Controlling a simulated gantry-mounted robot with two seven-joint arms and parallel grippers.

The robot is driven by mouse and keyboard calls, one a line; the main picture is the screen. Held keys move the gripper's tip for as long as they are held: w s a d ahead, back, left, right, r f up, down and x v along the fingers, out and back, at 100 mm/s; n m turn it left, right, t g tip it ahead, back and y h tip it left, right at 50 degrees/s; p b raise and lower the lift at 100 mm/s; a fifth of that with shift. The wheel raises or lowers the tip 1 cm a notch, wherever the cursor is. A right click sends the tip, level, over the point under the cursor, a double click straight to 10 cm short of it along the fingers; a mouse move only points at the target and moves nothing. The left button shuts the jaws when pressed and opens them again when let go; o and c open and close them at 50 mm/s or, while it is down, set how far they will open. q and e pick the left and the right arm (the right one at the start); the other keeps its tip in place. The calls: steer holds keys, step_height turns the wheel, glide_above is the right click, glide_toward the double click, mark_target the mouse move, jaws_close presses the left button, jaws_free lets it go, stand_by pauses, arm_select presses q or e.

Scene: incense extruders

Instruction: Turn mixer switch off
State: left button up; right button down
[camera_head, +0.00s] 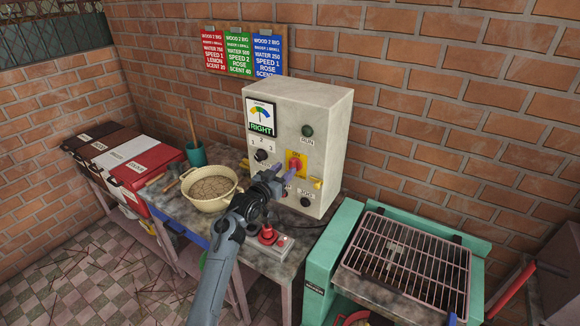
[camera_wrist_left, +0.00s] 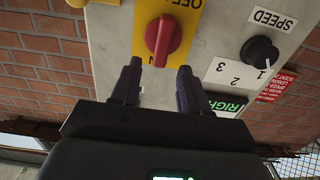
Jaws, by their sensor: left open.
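The control box (camera_head: 325,110) stands on the bench against the brick wall. Its red rotary switch knob (camera_head: 296,162) sits on a yellow plate on the front face. In the left wrist view the red knob (camera_wrist_left: 163,38) shows upside down, on a yellow plate (camera_wrist_left: 145,12) with "OFF" lettering partly cut off at the top and "N" visible below the knob. My left gripper (camera_head: 284,172) is open in front of the panel. In the wrist view its fingertips (camera_wrist_left: 159,70) are spread just beside the knob's lower end, with nothing between them. My right gripper is not in view.
A black speed knob (camera_wrist_left: 260,52) is on the same panel. A red-topped pedal or button box (camera_head: 268,236) and a cream bowl (camera_head: 209,188) are on the bench. A green-framed rack (camera_head: 415,262) stands at the right.

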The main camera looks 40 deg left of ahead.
mark_target(291, 165)
arm_select(q)
steer(key=shift+w+a, duration=0.15)
steer(key=shift+w, duration=0.95)
steer(key=shift+w+a, duration=0.1)
steer(key=shift+w, duration=0.95)
steer(key=shift+c, duration=0.4)
jaws_close()
